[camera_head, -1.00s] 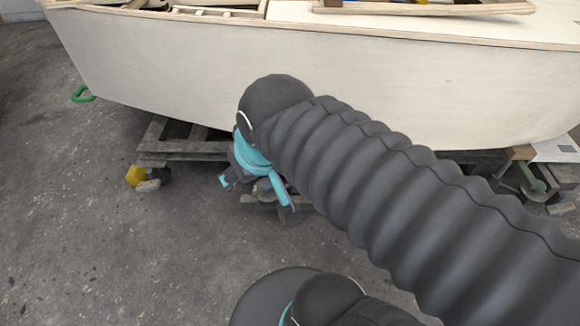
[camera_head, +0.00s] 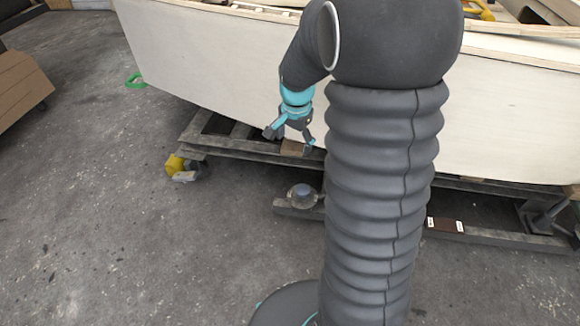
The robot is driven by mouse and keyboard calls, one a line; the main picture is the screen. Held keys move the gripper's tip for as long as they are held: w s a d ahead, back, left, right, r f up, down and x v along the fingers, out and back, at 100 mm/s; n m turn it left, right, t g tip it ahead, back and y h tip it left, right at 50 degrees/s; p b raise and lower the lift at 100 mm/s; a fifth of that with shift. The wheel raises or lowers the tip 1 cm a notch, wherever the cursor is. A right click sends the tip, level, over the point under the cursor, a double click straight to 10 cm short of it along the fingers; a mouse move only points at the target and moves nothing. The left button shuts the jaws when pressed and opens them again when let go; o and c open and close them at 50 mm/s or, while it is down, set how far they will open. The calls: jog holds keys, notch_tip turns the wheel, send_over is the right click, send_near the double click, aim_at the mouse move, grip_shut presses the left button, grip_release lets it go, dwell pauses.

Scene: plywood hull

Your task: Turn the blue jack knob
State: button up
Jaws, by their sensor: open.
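No blue knob can be made out; my own arm covers part of the trolley where one could be hidden. My gripper (camera_head: 290,142) is black and teal. It hangs in front of the pale plywood hull (camera_head: 210,62), its fingers spread apart and pointing down, with nothing seen between them. It is above a grey rounded fitting (camera_head: 302,195) on a low wooden beam of the trolley (camera_head: 230,150). That fitting may be part of a jack, but I cannot tell.
A yellow wheel block (camera_head: 175,164) sits at the trolley's left corner. A green loop (camera_head: 135,80) lies by the hull's left end. A dark box with white ends (camera_head: 445,225) lies on the right beam. The concrete floor (camera_head: 100,240) at left is clear.

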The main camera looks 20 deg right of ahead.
aim_at(303, 189)
jog(key=w+d+f+m, duration=0.1)
jog(key=d+f, duration=0.1)
jog(key=f, duration=0.7)
jog(key=w+d+f+m+g+b, duration=0.1)
jog(key=w+d+f+m, duration=0.1)
jog(key=f, duration=0.8)
jog(key=w+d+f+m, duration=0.1)
jog(key=d+f, duration=0.1)
jog(key=f, duration=0.8)
jog(key=shift+w+f+m+g+b, duration=0.15)
jog(key=shift+w+m+g+b, duration=0.15)
jog(key=shift+w+m+b, duration=0.1)
jog(key=c, duration=1.2)
